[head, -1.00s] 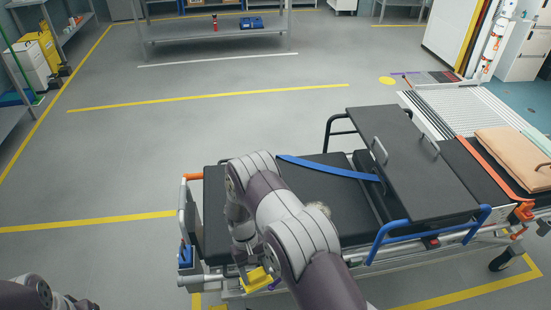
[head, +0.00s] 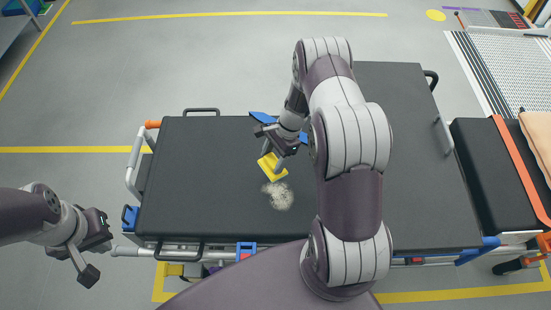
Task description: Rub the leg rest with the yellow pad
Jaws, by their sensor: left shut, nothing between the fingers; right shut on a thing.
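The leg rest (head: 190,185) is the black padded left end of the stretcher. A pale, dusty smudge (head: 278,196) lies on it. My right gripper (head: 279,148) is shut on the yellow pad (head: 271,168) and holds it low over the leg rest, at the smudge's upper edge. I cannot tell whether the pad touches the surface. My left gripper (head: 88,268) is shut and empty, off the stretcher's left end above the floor. My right arm hides part of the stretcher's middle.
Metal rails (head: 132,180) edge the left end. An orange strap (head: 520,165) crosses the right end. Open floor (head: 220,60) lies beyond.

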